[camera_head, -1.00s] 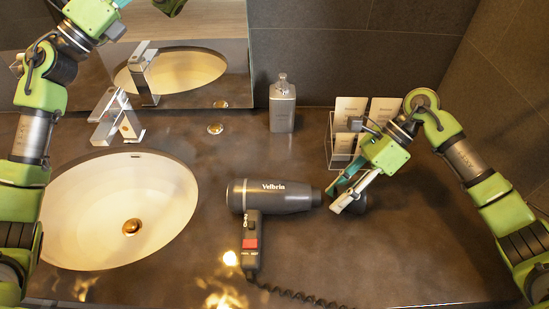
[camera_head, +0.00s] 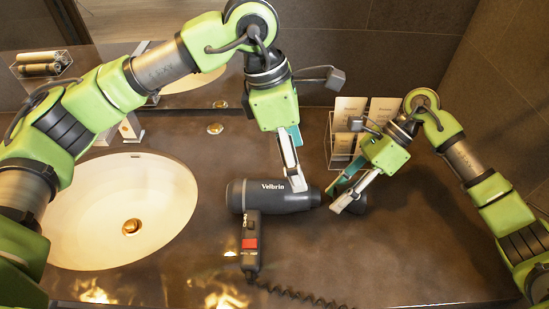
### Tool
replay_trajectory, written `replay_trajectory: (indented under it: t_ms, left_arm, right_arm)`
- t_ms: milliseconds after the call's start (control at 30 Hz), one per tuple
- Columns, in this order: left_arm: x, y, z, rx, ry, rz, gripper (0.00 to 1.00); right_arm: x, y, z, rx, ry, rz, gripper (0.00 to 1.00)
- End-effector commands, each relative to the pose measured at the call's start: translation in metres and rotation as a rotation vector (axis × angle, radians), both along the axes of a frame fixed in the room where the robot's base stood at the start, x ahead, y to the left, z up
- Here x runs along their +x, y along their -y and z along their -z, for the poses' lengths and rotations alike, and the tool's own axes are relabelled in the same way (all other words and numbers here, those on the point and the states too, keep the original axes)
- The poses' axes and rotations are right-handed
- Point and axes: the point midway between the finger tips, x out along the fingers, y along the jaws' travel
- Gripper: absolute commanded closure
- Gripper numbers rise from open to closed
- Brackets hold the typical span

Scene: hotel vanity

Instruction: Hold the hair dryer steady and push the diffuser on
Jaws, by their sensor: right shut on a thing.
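The dark grey hair dryer (camera_head: 252,196) lies on the counter, its barrel pointing right and its handle toward the front edge. The dark diffuser (camera_head: 358,204) is at the nozzle end, partly hidden by my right gripper (camera_head: 341,199), which is shut on it. I cannot tell whether the diffuser is seated on the nozzle. My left gripper (camera_head: 295,181) points down at the front part of the barrel. Its fingers overlap the barrel in the picture; whether they are open or shut on it is unclear.
The sink (camera_head: 115,215) is left of the dryer. A wire rack with cards (camera_head: 349,110) stands behind my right gripper. The dryer's coiled cord (camera_head: 300,295) runs along the front edge. The counter right of the dryer's handle is clear.

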Motion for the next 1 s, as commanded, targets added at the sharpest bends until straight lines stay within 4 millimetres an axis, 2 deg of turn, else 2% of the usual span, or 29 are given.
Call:
replay_trajectory:
  t_ms: [100, 300, 467, 800, 1000]
  left_arm:
    - [0.001, -0.022, 0.011, 0.175, 0.059, 0.015, 0.26]
    - [0.004, -0.04, 0.019, 0.289, 0.098, 0.016, 0.26]
    - [0.003, -0.041, 0.038, 0.291, 0.095, 0.016, 0.26]
    - [0.004, -0.04, 0.102, 0.288, 0.092, 0.016, 0.26]
    - [0.005, -0.04, 0.127, 0.287, 0.094, 0.016, 0.26]
  right_arm:
    - [0.0, 0.0, 0.0, 0.0, 0.0, 0.0, 0.86]
    - [0.0, 0.0, 0.0, 0.0, 0.0, 0.0, 0.86]
    - [0.0, 0.0, 0.0, 0.0, 0.0, 0.0, 0.86]
    - [0.0, 0.0, 0.0, 0.0, 0.0, 0.0, 0.86]
    - [0.0, 0.0, 0.0, 0.0, 0.0, 0.0, 0.86]
